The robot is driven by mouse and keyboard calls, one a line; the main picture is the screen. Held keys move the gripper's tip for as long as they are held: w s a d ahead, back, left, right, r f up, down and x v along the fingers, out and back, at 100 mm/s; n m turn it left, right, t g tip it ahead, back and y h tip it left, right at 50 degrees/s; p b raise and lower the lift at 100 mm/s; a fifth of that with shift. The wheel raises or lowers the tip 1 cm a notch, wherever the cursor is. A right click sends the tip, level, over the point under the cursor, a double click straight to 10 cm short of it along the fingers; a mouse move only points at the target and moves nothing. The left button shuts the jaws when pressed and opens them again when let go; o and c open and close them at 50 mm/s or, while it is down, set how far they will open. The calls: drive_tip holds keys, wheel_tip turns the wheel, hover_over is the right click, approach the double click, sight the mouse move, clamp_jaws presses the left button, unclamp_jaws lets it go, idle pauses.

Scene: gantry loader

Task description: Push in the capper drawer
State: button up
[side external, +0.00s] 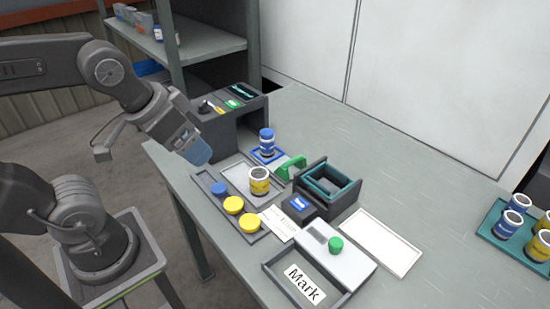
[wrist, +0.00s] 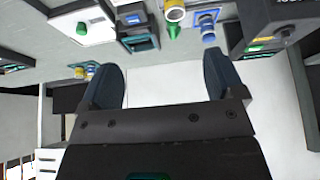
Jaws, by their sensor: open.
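The capper appears to be the dark machine (side external: 232,118) at the back left of the table, with a screen and coloured buttons on top. It also shows at the upper right of the wrist view (wrist: 262,32). A pale slide that looks like its drawer (side external: 279,161) extends out in front, with a green handle (side external: 292,167) at its outer end. A blue jar (side external: 267,142) stands upright on the slide's blue pad; it shows in the wrist view (wrist: 207,27). My gripper (side external: 197,152) is open and empty, left of the slide and apart from it (wrist: 160,68).
A yellow jar (side external: 259,181) stands on a grey tray, beside a rack of blue and yellow caps (side external: 233,205). A dark box with a teal rim (side external: 326,186) stands to the right. A "Mark" tray (side external: 305,285) lies in front.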

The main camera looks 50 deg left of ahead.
drive_tip(key=shift+w+r, duration=0.2)
drive_tip(key=shift+c, duration=1.3)
drive_tip(key=w, duration=0.3)
drive_tip(key=w+r+g, duration=0.1)
drive_tip(key=w, duration=0.3)
drive_tip(key=w+r+g, duration=0.1)
drive_tip(key=w, duration=0.3)
drive_tip(key=shift+w+r+y, duration=0.15)
drive_tip(key=shift+w+y, duration=0.05)
drive_tip(key=shift+y, duration=0.2)
drive_tip(key=c, duration=0.6)
drive_tip(key=g+y, duration=0.1)
drive_tip(key=g, duration=0.3)
hover_over(293, 160)
drive_tip(key=d, duration=0.3)
wheel_tip(293, 160, down, 8)
drive_tip(key=f, duration=0.1)
drive_tip(key=a+f, duration=0.1)
drive_tip(key=f, duration=0.7)
drive_tip(key=a+f, duration=0.1)
drive_tip(key=f, duration=0.3)
drive_tip(key=shift+a+f, duration=0.25)
drive_tip(key=shift+a, duration=0.1)
clamp_jaws()
